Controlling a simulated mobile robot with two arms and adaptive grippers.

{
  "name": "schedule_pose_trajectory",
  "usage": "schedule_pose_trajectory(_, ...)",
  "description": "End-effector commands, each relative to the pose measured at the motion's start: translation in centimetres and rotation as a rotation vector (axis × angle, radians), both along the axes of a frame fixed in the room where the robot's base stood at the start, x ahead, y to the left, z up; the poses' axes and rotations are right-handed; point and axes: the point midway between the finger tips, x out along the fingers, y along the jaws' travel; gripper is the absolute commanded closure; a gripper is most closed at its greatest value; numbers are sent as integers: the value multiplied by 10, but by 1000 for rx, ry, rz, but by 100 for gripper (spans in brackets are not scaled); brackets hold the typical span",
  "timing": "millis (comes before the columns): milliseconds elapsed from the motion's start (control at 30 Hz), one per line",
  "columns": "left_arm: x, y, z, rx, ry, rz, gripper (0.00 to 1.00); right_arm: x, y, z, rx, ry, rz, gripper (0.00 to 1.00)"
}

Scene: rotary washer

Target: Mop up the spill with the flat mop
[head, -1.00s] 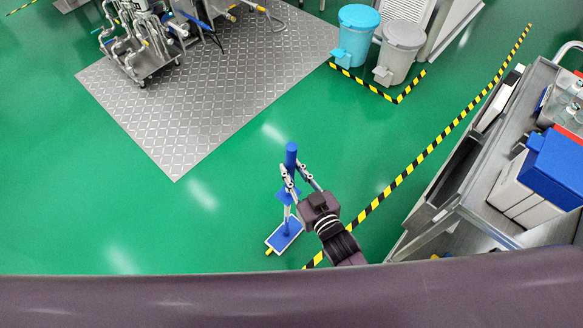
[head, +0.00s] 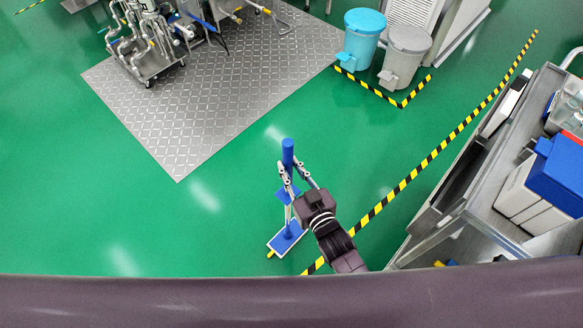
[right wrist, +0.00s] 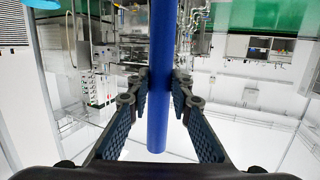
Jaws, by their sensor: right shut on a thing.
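The flat mop has a blue upright handle (head: 288,152) and a flat blue-and-white head (head: 286,241) low over the green floor. I cannot tell whether the head touches the floor. My right gripper (head: 290,180) is shut around the handle below its top end. In the right wrist view the blue handle (right wrist: 157,70) stands between the two fingers of the gripper (right wrist: 160,90). I see no spill clearly; pale patches on the floor look like light reflections. My left gripper is not in view.
A grey metal cart (head: 470,215) with a blue-lidded white box (head: 545,185) stands at the right. A blue bin (head: 360,38) and a grey bin (head: 405,52) stand at the back. A metal floor plate (head: 190,110) lies at back left. Green floor at left is clear.

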Motion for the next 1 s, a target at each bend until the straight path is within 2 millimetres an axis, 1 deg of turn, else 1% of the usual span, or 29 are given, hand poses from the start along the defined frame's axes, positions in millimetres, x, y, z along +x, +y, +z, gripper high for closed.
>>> schedule_pose_trajectory(33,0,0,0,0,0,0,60,-1,0,-4,-3,7,0,100)
schedule_pose_trajectory(267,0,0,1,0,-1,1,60,4,6,-3,-4,11,0,100)
schedule_pose_trajectory(433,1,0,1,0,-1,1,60,4,6,-4,-4,13,0,100)
schedule_pose_trajectory(567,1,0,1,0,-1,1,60,5,7,-4,-3,13,0,100)
schedule_pose_trajectory(767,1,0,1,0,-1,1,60,12,14,-1,-1,11,-1,100)
schedule_pose_trajectory(1000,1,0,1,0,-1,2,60,12,14,0,-2,10,0,100)
